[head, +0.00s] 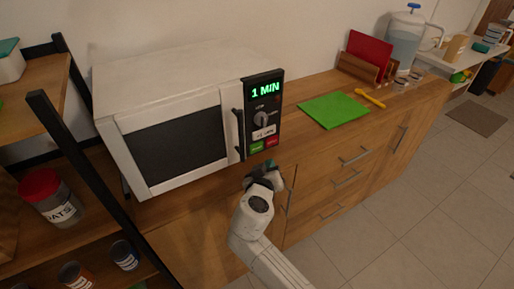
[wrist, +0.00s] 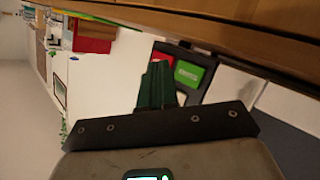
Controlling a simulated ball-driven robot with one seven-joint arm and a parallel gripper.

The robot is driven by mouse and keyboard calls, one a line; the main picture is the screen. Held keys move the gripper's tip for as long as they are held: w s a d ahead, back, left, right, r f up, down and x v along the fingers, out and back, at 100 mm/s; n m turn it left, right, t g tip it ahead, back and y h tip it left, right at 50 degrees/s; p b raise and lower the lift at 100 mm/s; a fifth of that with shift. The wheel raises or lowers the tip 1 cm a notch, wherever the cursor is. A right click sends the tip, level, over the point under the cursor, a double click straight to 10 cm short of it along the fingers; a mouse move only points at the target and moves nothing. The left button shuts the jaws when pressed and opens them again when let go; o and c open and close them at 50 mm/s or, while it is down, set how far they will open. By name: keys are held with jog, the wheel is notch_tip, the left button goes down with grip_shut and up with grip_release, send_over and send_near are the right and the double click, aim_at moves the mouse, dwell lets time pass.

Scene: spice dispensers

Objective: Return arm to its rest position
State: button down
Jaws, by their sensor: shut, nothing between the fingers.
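My gripper (head: 263,170) is in front of the lower right corner of the white microwave (head: 165,135), near the front edge of the wooden counter. My white arm reaches up to it from the bottom of the head view. In the wrist view the dark green fingers (wrist: 156,82) are together with nothing between them. Behind them are the microwave's green button (wrist: 188,72) and red button. The microwave door looks shut, and its display (head: 265,90) reads "1 MIN". Whether the fingers touch the panel cannot be told.
A dark-framed shelf (head: 88,160) with a red-lidded oats jar (head: 52,198) and several spice containers stands at the left. A green board (head: 334,110), a yellow utensil (head: 370,98) and a red board (head: 369,56) are on the counter (head: 300,140).

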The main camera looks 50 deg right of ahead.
dwell(0.7)
jog(key=s+a+f+n+g+y, duration=0.1)
jog(key=s+a+f+g+y, duration=0.15)
jog(key=s+f, duration=0.4)
jog(key=s+a+f+n+g+y, duration=0.1)
jog(key=s+f+g+y, duration=0.2)
jog(key=s, duration=0.6)
jog(key=s+a+f+n+g+y, duration=0.1)
jog(key=s+a+f+n+y, duration=0.1)
jog(key=s+a+n+y, duration=0.2)
jog(key=s+a+y, duration=0.3)
jog(key=s+a, duration=0.3)
jog(key=shift+a, duration=0.1)
dwell(0.4)
